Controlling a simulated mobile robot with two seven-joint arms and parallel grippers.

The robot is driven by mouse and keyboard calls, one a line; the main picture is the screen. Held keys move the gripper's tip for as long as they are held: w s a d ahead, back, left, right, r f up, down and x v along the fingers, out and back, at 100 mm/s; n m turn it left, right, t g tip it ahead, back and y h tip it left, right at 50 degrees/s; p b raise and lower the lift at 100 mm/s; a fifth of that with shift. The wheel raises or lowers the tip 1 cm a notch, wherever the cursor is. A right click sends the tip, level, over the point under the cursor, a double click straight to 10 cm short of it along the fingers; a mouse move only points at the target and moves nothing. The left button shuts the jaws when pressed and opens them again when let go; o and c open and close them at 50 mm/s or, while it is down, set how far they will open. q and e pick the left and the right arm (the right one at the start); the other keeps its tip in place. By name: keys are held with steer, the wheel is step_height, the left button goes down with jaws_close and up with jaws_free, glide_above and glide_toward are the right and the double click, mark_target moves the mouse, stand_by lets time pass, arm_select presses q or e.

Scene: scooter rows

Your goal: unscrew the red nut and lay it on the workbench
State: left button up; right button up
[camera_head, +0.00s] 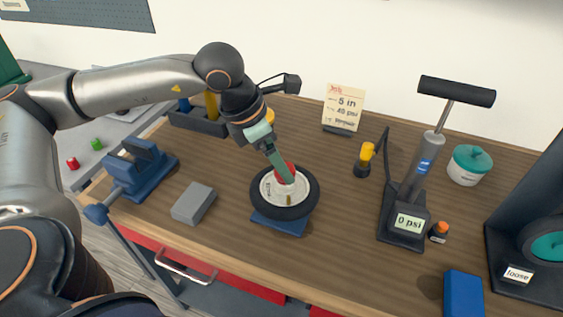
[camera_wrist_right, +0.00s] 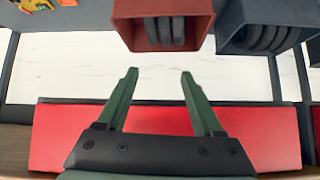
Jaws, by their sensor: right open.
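The red nut (camera_head: 284,171) sits at the middle of a small wheel (camera_head: 262,206) with a black tyre and pale hub. The wheel lies flat on a blue stand (camera_head: 277,224) on the workbench (camera_head: 340,245). My left gripper (camera_head: 288,178) reaches down from the upper left, with its green fingers at the nut and partly hiding it. I cannot tell whether the fingers are closed on it. My right gripper (camera_wrist_right: 158,72) is open and empty in the right wrist view, away from the wheel.
A grey block (camera_head: 193,204) and a blue vise (camera_head: 140,170) stand left of the wheel. A pump (camera_head: 412,190) reading "0 psi", a teal-lidded jar (camera_head: 468,166) and a blue box (camera_head: 463,293) stand right. A red bin (camera_wrist_right: 125,30) shows in the wrist view. Bare wood lies in front of the wheel.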

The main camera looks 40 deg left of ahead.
arm_select(q)
steer(key=shift+x, duration=1.15)
steer(key=shift+c, duration=0.4)
